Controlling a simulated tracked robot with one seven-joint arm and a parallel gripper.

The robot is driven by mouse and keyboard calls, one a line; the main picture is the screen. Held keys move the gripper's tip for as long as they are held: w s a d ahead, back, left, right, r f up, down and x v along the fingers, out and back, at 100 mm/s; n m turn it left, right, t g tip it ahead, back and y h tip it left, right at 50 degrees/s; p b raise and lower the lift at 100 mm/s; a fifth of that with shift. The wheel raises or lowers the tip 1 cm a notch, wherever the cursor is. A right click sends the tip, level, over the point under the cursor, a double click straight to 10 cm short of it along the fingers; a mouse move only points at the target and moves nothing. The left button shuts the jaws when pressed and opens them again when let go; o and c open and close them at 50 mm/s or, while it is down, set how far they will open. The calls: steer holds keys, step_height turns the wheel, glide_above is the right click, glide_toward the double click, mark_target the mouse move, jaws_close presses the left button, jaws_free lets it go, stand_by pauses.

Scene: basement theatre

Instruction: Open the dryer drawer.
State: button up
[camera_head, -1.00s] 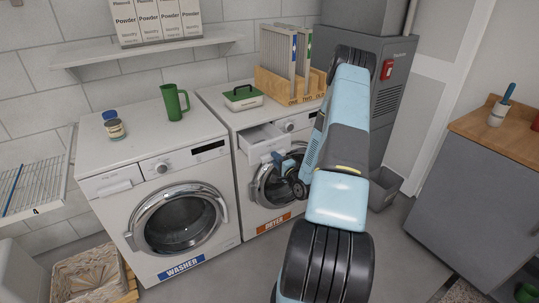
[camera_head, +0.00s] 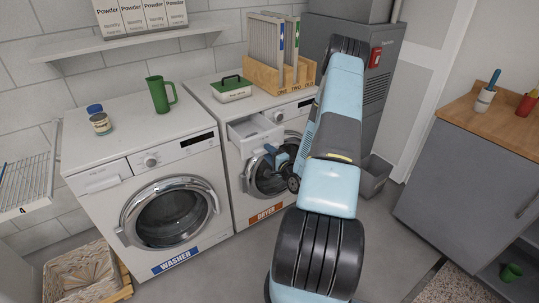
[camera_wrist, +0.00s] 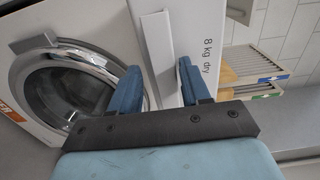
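The white dryer (camera_head: 232,200) stands right of the washer. Its drawer (camera_head: 240,146) is pulled out at the upper left of its front, with the hollow inside showing. My gripper (camera_head: 275,154) is at the drawer's front, just above the round door. In the wrist view, the drawer front (camera_wrist: 157,40) is a pale panel seen from close up. The two blue fingers (camera_wrist: 158,68) stand apart on either side of it, with visible gaps and no clear contact. My arm hides the right part of the dryer.
A washer (camera_head: 95,180) stands to the left, with a green mug (camera_head: 158,97) on top. A green-lidded box (camera_head: 232,92) and a wooden rack (camera_head: 262,76) are on the dryer. A grey bin (camera_head: 372,180) and a cabinet (camera_head: 450,190) stand to the right.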

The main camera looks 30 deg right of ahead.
steer(key=s, duration=1.3)
steer(key=shift+s+d, duration=0.25)
steer(key=shift+s, duration=0.15)
steer(key=w+a+r+n+g, duration=0.1)
steer(key=w+r+n+g, duration=0.5)
steer(key=w+r+n, duration=0.4)
steer(key=s+a+r+n+g+h, duration=0.1)
steer(key=a+r, duration=0.2)
steer(key=r, duration=0.5)
steer(key=s+a+r+n+g+h, duration=0.1)
steer(key=a+r+n+g+h, duration=0.1)
steer(key=r, duration=0.5)
steer(key=s+a+r+n+g, duration=0.1)
steer(key=s+a+r, duration=0.75)
steer(key=r, duration=0.25)
steer(key=s+a+r+n+g+y, duration=0.1)
steer(key=s+a+r, duration=0.2)
steer(key=s+a, duration=0.2)
steer(key=s+a+r+n+g+y, duration=0.1)
steer(key=s+a, duration=0.4)
steer(key=s, duration=0.7)
step_height(320, 180, up, 3)
steer(key=shift+a+f+n, duration=0.2)
steer(key=shift+a+n, duration=0.1)
steer(key=shift+n, duration=0.5)
